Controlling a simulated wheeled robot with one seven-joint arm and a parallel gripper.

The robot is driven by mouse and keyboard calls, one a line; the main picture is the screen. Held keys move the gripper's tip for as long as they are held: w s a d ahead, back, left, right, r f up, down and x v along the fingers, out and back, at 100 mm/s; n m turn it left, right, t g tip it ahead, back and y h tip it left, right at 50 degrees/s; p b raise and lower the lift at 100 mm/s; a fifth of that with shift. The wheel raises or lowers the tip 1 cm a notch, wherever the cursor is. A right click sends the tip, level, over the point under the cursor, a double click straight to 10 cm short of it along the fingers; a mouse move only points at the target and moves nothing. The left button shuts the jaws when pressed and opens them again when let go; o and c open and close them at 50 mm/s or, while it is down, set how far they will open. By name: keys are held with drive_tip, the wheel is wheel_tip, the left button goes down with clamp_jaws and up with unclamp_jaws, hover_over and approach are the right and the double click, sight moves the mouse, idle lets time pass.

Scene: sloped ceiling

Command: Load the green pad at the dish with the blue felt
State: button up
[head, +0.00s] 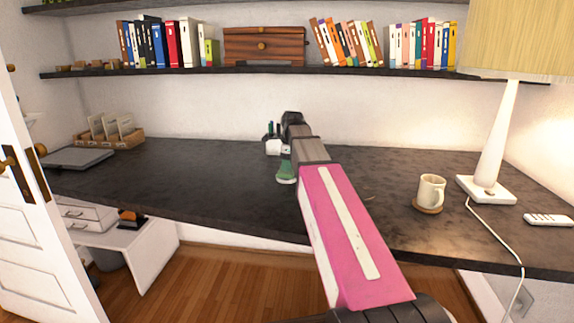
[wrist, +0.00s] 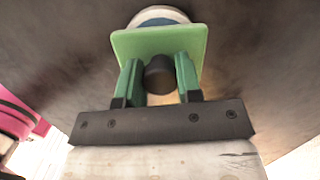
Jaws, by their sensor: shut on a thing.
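A green square pad (wrist: 190,38) with a dark round knob (wrist: 159,74) fills the middle of the wrist view. My gripper (wrist: 159,80) has two green fingers, one on each side of the knob, shut on it. A round dish (wrist: 180,15) with a pale rim and blue felt (wrist: 155,20) shows just beyond the pad's far edge; the pad hides most of it. I cannot tell whether pad and felt touch. In the head view my gripper (head: 286,165) is low over the dark desk, and green shows there at small size.
The dark desk (head: 200,180) is mostly clear. A mug (head: 431,190) on a coaster and a lamp (head: 490,185) stand right; a wooden organiser (head: 118,138) and grey laptop (head: 78,158) lie left. Bookshelves hang above.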

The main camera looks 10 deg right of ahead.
drive_tip(key=shift+f, duration=0.45)
idle(1.2)
drive_tip(key=shift+r, duration=0.15)
drive_tip(key=shift+r, duration=3.4)
